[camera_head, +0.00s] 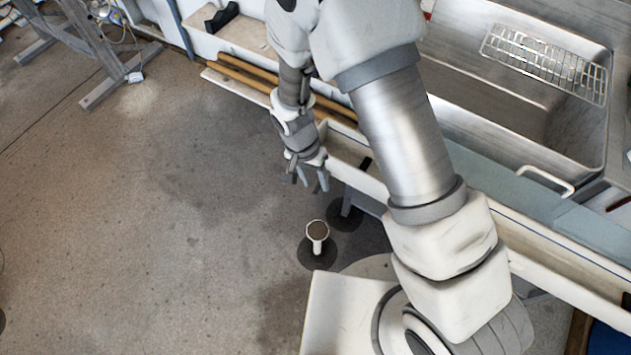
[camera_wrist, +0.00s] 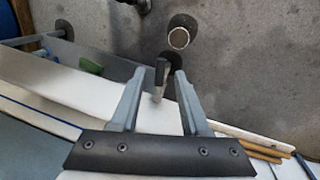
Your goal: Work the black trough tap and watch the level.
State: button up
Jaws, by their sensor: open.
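A small black tap handle (camera_wrist: 161,70) on a pale stem shows in the wrist view, between my fingers in the picture. How deep it sits between them I cannot tell. In the head view a small black piece (camera_head: 366,163), which looks like the same tap, is at the white front edge, right of my gripper (camera_head: 312,182). My gripper is open, with both fingers apart in the wrist view (camera_wrist: 160,73); I see no contact with the tap. A steel basin (camera_head: 470,95) is at the upper right, partly behind my arm. No liquid level is readable.
A short white pipe or cup with a brown top (camera_head: 317,230) stands on the floor below my gripper. Wooden rods (camera_head: 245,70) lie along the bench edge. A wire rack (camera_head: 545,62) is over the basin. The floor at left is clear up to a metal stand (camera_head: 105,65).

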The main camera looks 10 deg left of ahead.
jog(key=shift+f, duration=0.3)
grip_shut()
